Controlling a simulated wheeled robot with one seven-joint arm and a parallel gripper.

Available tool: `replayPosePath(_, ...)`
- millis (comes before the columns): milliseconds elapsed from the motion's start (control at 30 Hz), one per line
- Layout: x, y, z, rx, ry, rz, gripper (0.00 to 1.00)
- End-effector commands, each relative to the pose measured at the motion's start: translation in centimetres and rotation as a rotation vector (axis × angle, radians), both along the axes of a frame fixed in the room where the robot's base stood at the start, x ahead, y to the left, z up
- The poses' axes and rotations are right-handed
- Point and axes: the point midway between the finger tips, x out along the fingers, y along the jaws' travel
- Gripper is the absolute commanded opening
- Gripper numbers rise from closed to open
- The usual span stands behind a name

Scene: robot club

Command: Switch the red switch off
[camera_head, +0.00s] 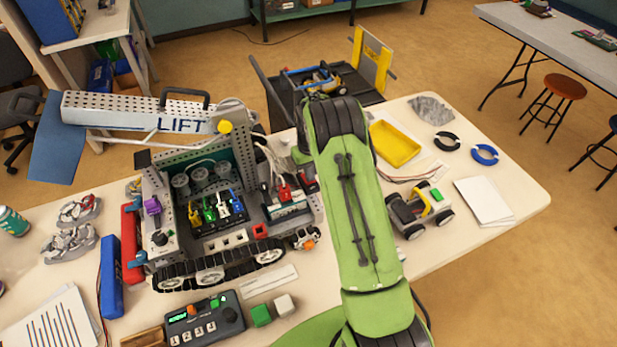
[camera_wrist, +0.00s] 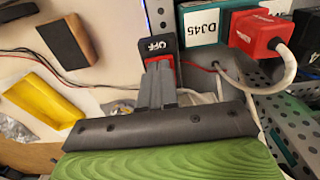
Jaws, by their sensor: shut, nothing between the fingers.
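The red switch (camera_wrist: 159,47) shows in the wrist view as a black plate marked OFF with red just below it. My gripper (camera_wrist: 158,72) is shut and empty. Its fingertips lie over the lower, red part of the switch and hide some of it; I cannot tell whether they touch it. In the head view, a small red and black part (camera_head: 307,179) at the right side of the tracked robot (camera_head: 215,210) looks like the switch. My arm hides the gripper in that view.
A red connector (camera_wrist: 262,36) with a white cable and a DJ45 label (camera_wrist: 200,24) sit right of the switch. A yellow tray (camera_head: 394,143) and a small wheeled car (camera_head: 420,209) stand right of my arm. A control box (camera_head: 205,322) lies in front of the tracked robot.

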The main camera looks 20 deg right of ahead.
Motion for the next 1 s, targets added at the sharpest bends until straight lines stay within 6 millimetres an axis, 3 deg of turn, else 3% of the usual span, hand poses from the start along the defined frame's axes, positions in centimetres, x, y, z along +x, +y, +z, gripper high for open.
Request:
replayPosePath(667,0.0,0.0,-0.9,0.0,0.0,0.0,0.0)
replayPosePath(1000,0.0,0.0,2.0,0.0,-0.001,0.0,0.0)
